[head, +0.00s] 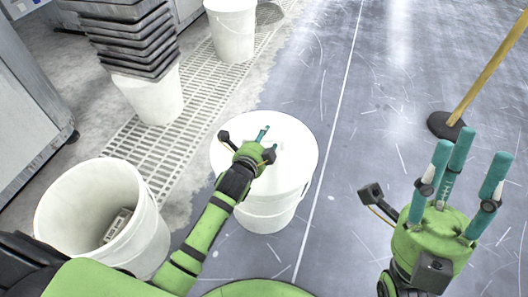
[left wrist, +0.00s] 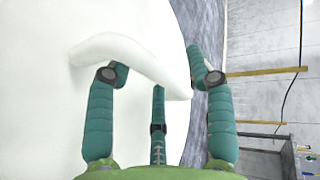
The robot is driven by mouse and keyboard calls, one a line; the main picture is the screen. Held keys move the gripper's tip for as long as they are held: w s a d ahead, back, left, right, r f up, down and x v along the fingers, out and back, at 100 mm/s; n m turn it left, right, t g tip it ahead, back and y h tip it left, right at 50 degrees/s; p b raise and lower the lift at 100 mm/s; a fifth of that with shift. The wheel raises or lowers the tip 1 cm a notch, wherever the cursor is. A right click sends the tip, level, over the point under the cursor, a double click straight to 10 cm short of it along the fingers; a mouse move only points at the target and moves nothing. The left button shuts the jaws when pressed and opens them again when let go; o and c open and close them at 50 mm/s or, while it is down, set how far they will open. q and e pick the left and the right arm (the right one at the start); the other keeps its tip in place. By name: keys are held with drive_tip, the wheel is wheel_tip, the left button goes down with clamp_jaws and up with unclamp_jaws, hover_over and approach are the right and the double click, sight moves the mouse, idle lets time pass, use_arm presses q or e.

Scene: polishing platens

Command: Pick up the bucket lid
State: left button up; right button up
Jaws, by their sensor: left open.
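The white bucket lid (head: 295,145) is a round disc on top of a white bucket (head: 262,222) in the middle of the head view. My left gripper (head: 262,143) is over the lid with its teal fingers spread and nothing clearly held. In the left wrist view the white lid surface (left wrist: 40,110) fills the left side, and a raised curved white ridge (left wrist: 130,50) lies beyond the fingers of my left gripper (left wrist: 158,85). I cannot tell whether the fingers touch it. My right gripper (head: 462,170) is open and empty at the right, fingers pointing up.
An open white bucket (head: 150,240) with a small object inside stands at the lower left. Stacked grey trays sit on another bucket (head: 155,95), with one more bucket (head: 232,35) behind. A wooden-handled tool (head: 485,75) stands at the right. Floor right of the lidded bucket is clear.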

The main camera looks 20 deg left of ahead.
use_arm(q)
clamp_jaws()
drive_tip(key=shift+r, duration=0.15)
